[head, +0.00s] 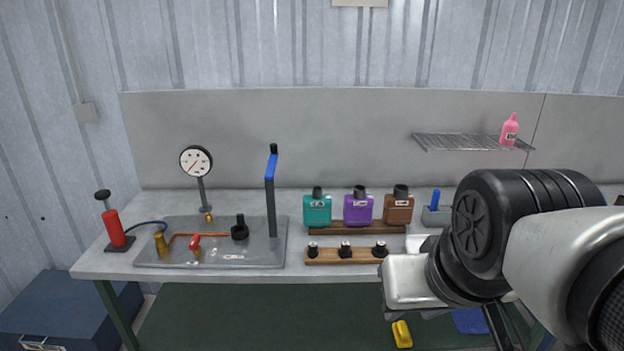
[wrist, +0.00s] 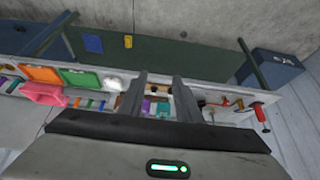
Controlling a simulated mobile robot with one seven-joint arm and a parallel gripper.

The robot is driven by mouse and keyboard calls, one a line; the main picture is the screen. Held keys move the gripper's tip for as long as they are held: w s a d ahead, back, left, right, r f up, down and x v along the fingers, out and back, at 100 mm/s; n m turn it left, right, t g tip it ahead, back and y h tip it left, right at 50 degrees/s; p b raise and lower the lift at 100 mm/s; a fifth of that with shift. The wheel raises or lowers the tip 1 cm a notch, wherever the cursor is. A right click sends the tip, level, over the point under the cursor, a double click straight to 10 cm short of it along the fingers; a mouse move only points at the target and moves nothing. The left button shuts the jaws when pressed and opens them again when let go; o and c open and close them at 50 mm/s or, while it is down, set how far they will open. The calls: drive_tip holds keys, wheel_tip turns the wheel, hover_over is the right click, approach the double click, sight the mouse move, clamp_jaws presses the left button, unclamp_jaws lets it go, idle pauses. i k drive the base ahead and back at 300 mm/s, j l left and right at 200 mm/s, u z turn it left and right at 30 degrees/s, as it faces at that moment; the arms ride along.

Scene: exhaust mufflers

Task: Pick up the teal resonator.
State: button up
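The teal resonator (head: 317,211) is a boxy teal piece with a dark neck and a pale label. It stands upright at the left end of a wooden rack (head: 360,229), beside a purple one (head: 358,209) and a brown one (head: 397,209). My gripper (wrist: 161,82) shows in the wrist view with two grey fingers apart and nothing held between them. Through that gap, farther off, a small teal patch (wrist: 163,107) and a purple patch (wrist: 147,105) show, partly hidden by the gripper. In the head view my arm is at the right, apart from the resonator.
A lower wooden strip (head: 325,257) with several black-topped pieces lies in front of the rack. A metal plate (head: 260,255) with a gauge (head: 196,161) and blue-handled lever (head: 271,170) is to the left. A wire shelf (head: 460,142) holds a pink bottle (head: 510,130).

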sight(317, 208)
drive_tip(key=i, duration=1.45)
drive_tip(key=l, duration=0.1)
